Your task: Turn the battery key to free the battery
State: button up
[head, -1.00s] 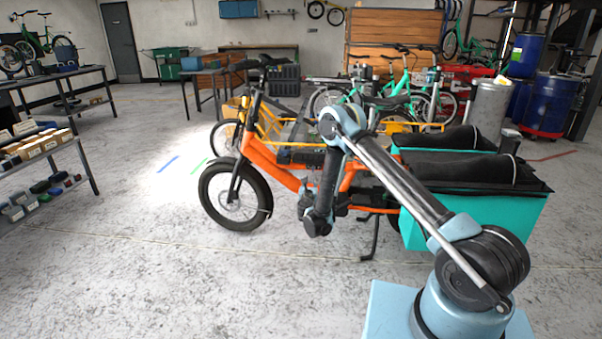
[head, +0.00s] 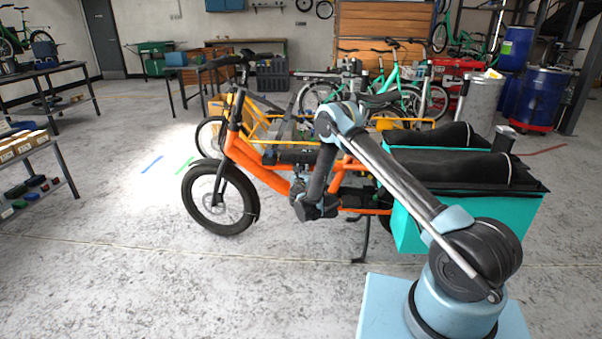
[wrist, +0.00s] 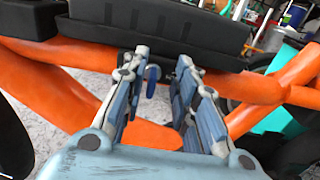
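The orange cargo bike (head: 262,177) stands side-on in front of me. A long black case, which looks like the battery (wrist: 190,32), lies along the top of the orange frame tube (wrist: 60,65); in the head view the black case (head: 292,154) is partly behind my arm. A small dark blue flat piece (wrist: 152,74), possibly the key, shows just below the case, near the left fingertip. My gripper (wrist: 161,68) is open, its fingers either side of a gap in front of the tube. Whether a finger touches the piece is unclear. My gripper (head: 297,187) is small in the head view.
A teal cargo box (head: 470,220) with black covers is at the bike's rear, beside my arm. The kickstand (head: 362,240) reaches the floor below the frame. Shelves (head: 40,165) stand at far left. Concrete floor (head: 150,270) at front left is clear.

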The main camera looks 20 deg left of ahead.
jog(key=shift+s+a, duration=0.1)
jog(key=shift+a, duration=0.05)
jog(key=shift+c, duration=0.6)
jog(key=shift+a, duration=0.15)
grip_shut()
jog(key=shift+s, duration=0.1)
